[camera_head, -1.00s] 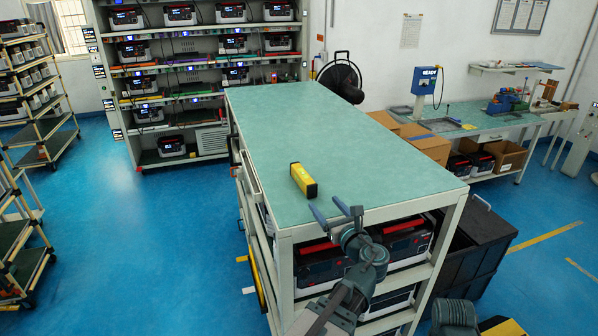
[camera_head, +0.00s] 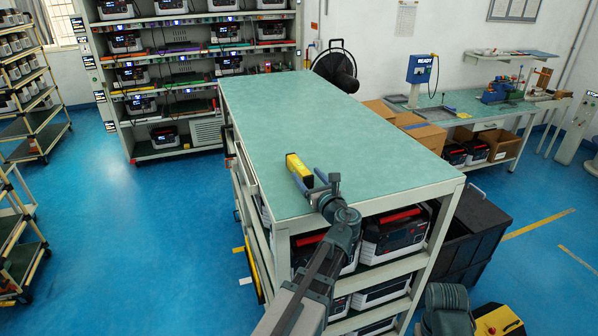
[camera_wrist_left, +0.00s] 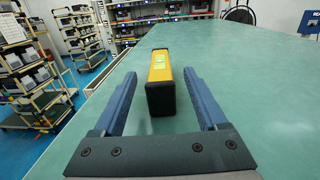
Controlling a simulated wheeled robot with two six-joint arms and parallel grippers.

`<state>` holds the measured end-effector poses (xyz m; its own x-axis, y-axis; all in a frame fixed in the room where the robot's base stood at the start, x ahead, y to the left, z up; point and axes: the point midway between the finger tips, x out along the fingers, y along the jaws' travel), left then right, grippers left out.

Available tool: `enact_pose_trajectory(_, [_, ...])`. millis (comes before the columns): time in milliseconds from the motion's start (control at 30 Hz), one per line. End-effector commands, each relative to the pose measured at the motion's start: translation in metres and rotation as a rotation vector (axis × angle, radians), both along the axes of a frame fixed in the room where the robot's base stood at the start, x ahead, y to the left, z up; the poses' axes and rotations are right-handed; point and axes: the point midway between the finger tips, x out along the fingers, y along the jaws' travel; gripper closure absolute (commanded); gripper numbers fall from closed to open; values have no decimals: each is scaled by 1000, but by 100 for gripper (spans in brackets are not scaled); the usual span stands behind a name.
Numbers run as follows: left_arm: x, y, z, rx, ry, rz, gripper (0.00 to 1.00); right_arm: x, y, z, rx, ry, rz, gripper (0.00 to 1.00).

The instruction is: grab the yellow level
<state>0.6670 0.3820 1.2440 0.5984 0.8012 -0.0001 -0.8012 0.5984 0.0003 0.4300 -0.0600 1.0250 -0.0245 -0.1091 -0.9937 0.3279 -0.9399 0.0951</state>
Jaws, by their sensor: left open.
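The yellow level (camera_head: 298,166) is a short yellow bar with dark ends, lying on the green tabletop near its left front corner. My left gripper (camera_head: 315,183) is open at the near end of the level in the head view. In the left wrist view, the level (camera_wrist_left: 160,82) stands between the two blue fingers of the left gripper (camera_wrist_left: 158,95), with a gap on each side. Its near dark end faces the camera. The fingers reach alongside it and do not appear to touch it. My right gripper is not visible.
The green-topped workbench (camera_head: 330,130) is otherwise clear. Power units (camera_head: 395,232) fill the shelves below it. A tall rack (camera_head: 185,75) stands behind, a black fan (camera_head: 336,70) at the back, and a black bin (camera_head: 470,235) to the right.

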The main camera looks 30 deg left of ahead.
Motion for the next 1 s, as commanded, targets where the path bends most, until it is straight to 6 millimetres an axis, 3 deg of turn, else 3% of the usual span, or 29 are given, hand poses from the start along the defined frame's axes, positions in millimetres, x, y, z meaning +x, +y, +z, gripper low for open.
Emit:
enact_pose_trajectory(267, [7,8,0,0,0,1,25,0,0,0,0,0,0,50])
enact_pose_trajectory(600, [34,43,0,0,0,1,25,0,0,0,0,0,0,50])
enact_pose_trajectory(800, [33,44,0,0,0,-1,25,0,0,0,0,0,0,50])
enact_pose_trajectory(867, [33,44,0,0,0,-1,32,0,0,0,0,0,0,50])
enact_pose_trajectory(1000, [33,44,0,0,0,-1,57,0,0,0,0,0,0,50])
